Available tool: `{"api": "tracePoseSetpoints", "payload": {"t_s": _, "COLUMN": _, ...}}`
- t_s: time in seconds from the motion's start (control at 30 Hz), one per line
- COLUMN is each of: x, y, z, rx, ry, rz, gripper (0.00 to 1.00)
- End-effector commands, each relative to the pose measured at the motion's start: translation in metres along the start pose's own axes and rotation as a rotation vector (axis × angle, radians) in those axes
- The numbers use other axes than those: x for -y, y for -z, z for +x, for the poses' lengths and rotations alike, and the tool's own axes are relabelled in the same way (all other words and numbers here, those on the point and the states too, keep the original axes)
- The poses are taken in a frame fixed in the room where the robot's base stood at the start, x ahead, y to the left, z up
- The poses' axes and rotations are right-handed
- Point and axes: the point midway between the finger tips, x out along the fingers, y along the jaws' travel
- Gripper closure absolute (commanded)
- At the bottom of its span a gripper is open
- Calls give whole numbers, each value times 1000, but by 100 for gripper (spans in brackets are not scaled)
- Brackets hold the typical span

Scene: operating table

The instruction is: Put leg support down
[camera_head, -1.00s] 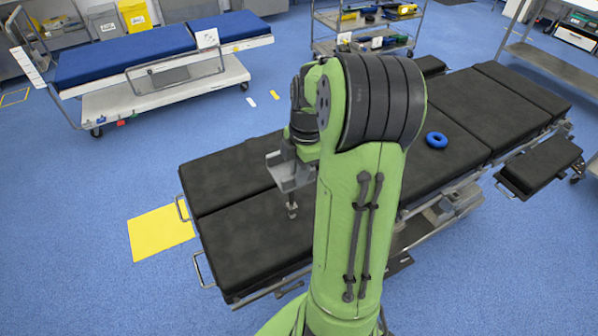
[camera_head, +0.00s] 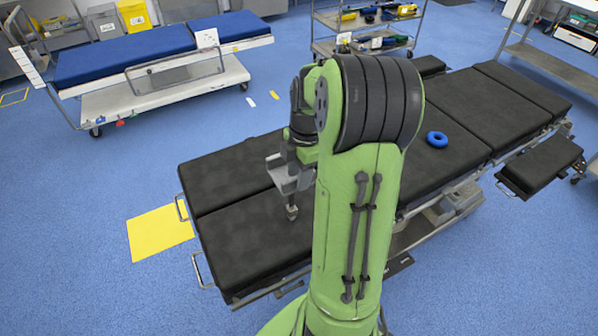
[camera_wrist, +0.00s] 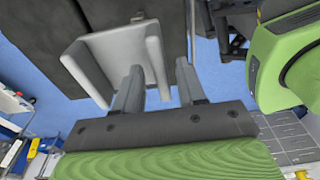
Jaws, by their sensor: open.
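The leg support is a light grey, U-shaped trough (camera_head: 288,177) with a short post below it, seen over the left part of the operating table (camera_head: 245,235). I cannot tell whether the post touches the black pad. In the wrist view the trough (camera_wrist: 98,62) is just beyond my gripper (camera_wrist: 158,80). The two grey fingers are apart. One trough wall shows between them, and the left finger overlaps the trough. I cannot tell whether either finger touches it. In the head view my arm hides the fingers and part of the table.
A blue ring (camera_head: 436,139) lies on the table's black padding. A blue-padded stretcher (camera_head: 120,58) stands at the upper left, and a metal trolley (camera_head: 365,30) at the back. A yellow floor patch (camera_head: 160,233) is left of the table. Blue floor is free on the left.

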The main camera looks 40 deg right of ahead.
Motion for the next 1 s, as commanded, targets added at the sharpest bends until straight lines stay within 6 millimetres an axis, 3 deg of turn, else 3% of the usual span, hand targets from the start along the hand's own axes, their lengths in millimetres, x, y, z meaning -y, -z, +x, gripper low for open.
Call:
{"api": "tracePoseSetpoints", "payload": {"t_s": 0.17, "x": -1, "y": 1, "z": -35, "rx": 3, "ry": -6, "rz": 0, "gripper": 60}}
{"api": "tracePoseSetpoints", "payload": {"t_s": 0.4, "x": -1, "y": 1, "z": -101, "rx": 3, "ry": -5, "rz": 1, "gripper": 60}}
{"api": "tracePoseSetpoints", "payload": {"t_s": 0.5, "x": -1, "y": 1, "z": -120, "rx": 1, "ry": -3, "rz": 0, "gripper": 60}}
{"api": "tracePoseSetpoints", "payload": {"t_s": 0.67, "x": 1, "y": 6, "z": -133, "rx": 6, "ry": -4, "rz": 10, "gripper": 60}}
{"api": "tracePoseSetpoints", "payload": {"t_s": 0.77, "x": 9, "y": 38, "z": -141, "rx": 43, "ry": -35, "rz": 103, "gripper": 60}}
{"api": "tracePoseSetpoints", "payload": {"t_s": 0.83, "x": 24, "y": 76, "z": -148, "rx": 74, "ry": -90, "rz": 240, "gripper": 60}}
{"api": "tracePoseSetpoints", "payload": {"t_s": 0.9, "x": 49, "y": 113, "z": -153, "rx": 80, "ry": -170, "rz": 414, "gripper": 60}}
{"api": "tracePoseSetpoints", "payload": {"t_s": 1.0, "x": 92, "y": 152, "z": -153, "rx": 19, "ry": -292, "rz": 683, "gripper": 60}}
